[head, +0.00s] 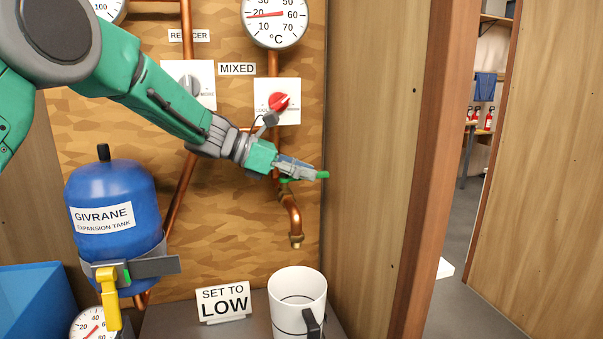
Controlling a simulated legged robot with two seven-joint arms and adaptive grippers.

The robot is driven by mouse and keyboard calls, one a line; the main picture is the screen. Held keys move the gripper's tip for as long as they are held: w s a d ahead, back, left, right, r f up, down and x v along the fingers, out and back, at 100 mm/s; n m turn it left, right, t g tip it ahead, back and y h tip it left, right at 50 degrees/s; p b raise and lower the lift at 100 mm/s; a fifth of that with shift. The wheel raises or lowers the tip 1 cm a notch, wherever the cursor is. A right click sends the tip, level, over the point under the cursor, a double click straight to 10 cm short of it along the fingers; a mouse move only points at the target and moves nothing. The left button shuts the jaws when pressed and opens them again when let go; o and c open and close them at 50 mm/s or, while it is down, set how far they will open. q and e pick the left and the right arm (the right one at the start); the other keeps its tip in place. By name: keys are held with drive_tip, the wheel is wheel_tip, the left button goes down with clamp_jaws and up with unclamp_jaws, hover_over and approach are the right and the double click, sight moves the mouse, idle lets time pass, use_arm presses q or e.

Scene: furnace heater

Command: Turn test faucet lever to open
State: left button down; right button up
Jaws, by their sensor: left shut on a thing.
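The test faucet (292,212) is a copper pipe with a brass spout that bends down in the middle of the head view. My left gripper (303,172) reaches in from the upper left and is at the top of this faucet, shut on its lever. The lever is mostly hidden by the fingers, so I cannot tell its exact angle. A green piece sticks out at the fingertips; I cannot tell whether it is lever or finger. A white mug (286,284) stands below the spout. No water shows at the spout. My right gripper is not in view.
A red knob (279,102) on a white plate sits just above my left wrist, below a dial gauge (275,17). A blue expansion tank (110,195) and yellow handle (109,298) are at left. A "SET TO LOW" sign (223,302) stands beside the mug. A wooden wall (375,150) bounds the right.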

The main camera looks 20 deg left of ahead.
use_arm(q)
drive_tip(key=shift+d+r, duration=0.25)
drive_tip(key=shift+d, duration=0.1)
drive_tip(key=shift+s+d+m+g+h, duration=0.1)
drive_tip(key=shift+s+m+g+h, duration=0.1)
drive_tip(key=shift+m+g, duration=0.3)
drive_tip(key=shift+s+m+g+h, duration=0.15)
drive_tip(key=shift+m+g+h, duration=0.05)
drive_tip(key=shift+m+g, duration=0.25)
